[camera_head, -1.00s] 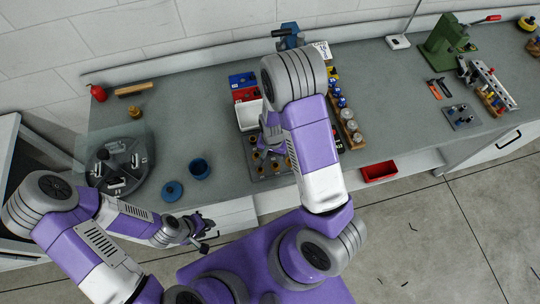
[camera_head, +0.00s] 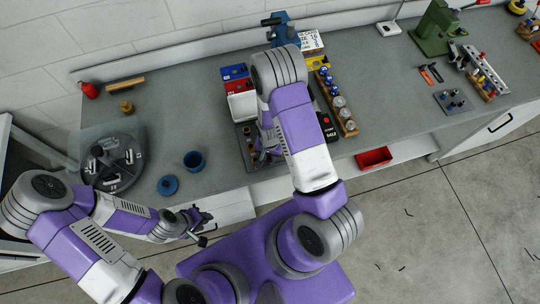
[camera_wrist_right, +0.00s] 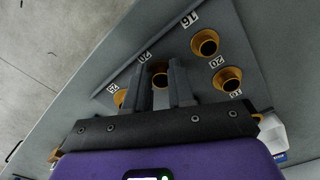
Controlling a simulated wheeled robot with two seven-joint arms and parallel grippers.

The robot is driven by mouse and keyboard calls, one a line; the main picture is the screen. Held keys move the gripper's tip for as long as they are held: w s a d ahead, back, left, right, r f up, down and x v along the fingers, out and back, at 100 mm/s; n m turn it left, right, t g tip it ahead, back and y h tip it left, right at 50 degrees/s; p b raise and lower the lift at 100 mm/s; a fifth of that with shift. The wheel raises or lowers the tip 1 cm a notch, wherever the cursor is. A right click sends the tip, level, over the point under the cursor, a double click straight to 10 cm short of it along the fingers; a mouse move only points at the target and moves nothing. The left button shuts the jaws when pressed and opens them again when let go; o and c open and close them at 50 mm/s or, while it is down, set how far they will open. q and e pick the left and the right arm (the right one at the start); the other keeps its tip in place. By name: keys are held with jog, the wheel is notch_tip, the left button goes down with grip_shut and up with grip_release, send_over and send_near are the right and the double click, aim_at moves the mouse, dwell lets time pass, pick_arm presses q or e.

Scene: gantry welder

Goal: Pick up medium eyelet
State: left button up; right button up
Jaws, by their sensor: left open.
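The eyelets are brass-coloured flared cups in a grey plate (camera_wrist_right: 190,70) with labels such as 16, 20 and 25. One eyelet (camera_wrist_right: 160,76) shows between my right fingertips, partly hidden by them, near a label reading 20. In the head view my right arm covers part of the plate (camera_head: 245,134). My left gripper (camera_head: 204,228) is open and empty in front of the bench.
A blue cup (camera_head: 194,161), its blue lid (camera_head: 168,185) and a dark round holder (camera_head: 112,163) stand left of the plate. Red, blue and white bins (camera_head: 240,104) are behind it. A wooden rack (camera_head: 344,115) stands right.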

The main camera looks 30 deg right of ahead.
grip_shut()
notch_tip(320, 180, up, 10)
jog(key=shift+p, duration=0.3)
